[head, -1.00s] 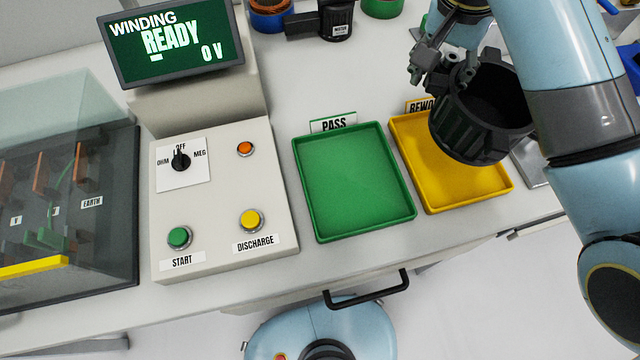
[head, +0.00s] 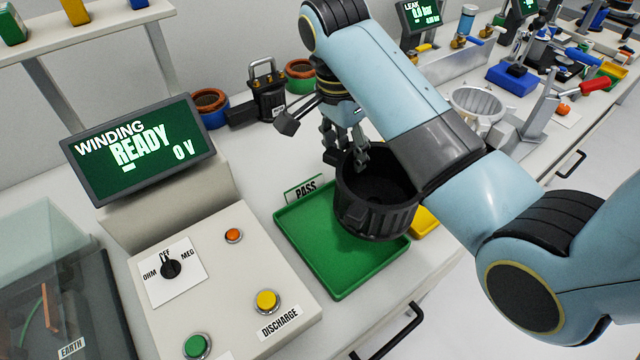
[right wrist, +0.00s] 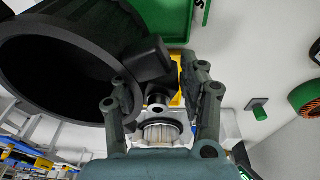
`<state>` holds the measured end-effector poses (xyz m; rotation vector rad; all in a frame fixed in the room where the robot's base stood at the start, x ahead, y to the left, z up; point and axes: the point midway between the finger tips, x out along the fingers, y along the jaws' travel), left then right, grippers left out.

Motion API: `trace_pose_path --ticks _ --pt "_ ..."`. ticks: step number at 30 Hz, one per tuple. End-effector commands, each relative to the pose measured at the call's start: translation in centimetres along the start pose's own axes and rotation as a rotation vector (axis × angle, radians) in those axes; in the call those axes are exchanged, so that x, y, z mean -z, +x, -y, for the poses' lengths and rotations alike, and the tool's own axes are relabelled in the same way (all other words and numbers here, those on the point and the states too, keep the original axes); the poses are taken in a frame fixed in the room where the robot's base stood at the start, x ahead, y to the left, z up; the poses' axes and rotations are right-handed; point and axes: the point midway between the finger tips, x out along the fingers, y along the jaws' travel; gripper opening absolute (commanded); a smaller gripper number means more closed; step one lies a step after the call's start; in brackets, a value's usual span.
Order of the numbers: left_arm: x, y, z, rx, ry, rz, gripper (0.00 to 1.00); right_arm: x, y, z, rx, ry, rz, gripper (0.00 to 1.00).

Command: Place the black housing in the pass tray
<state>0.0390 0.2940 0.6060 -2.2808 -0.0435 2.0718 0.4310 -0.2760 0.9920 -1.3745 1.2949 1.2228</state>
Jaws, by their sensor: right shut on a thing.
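The black housing (head: 377,205) is a ribbed, open-topped cylinder, seen in the head view over the right part of the green pass tray (head: 318,262). My right gripper (head: 350,158) is shut on the housing's rim at its far side. The housing appears held above the tray, hiding its right part; the exact gap below it cannot be told. In the right wrist view the housing (right wrist: 60,65) fills the upper left, by the fingers of the right gripper (right wrist: 160,95). My left gripper is not in view.
The winding tester (head: 215,290) with its screen stands left of the tray. The yellow rework tray (head: 425,221) is mostly hidden behind the housing and my right arm. A black device with clips (head: 267,95) and copper-wound rings (head: 209,105) stand behind.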

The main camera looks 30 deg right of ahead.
Motion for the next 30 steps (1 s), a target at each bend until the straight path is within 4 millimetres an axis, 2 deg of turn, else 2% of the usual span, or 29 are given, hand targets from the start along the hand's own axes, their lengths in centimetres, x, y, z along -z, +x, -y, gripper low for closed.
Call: trace_pose_path --ticks 1,3,9,14,21,29,30 --pt "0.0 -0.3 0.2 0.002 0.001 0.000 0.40 -1.4 0.2 0.4 0.000 -0.003 0.005 0.00" --pt "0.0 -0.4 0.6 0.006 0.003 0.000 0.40 -2.7 0.8 0.8 0.000 -0.002 0.004 0.00" --pt "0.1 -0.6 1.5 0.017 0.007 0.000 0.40 -5.1 2.0 1.6 0.002 0.000 0.000 0.00" --pt "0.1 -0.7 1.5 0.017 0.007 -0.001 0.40 -5.6 2.7 1.8 0.000 -0.001 -0.003 0.00" --pt "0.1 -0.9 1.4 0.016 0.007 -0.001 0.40 -6.0 5.7 1.9 0.001 -0.001 -0.002 0.00" --pt "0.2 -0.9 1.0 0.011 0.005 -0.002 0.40 -6.1 6.2 1.9 0.002 0.000 -0.001 0.00" --pt "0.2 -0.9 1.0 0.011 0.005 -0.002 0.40 -6.1 6.3 1.8 0.000 -0.001 0.000 0.45"
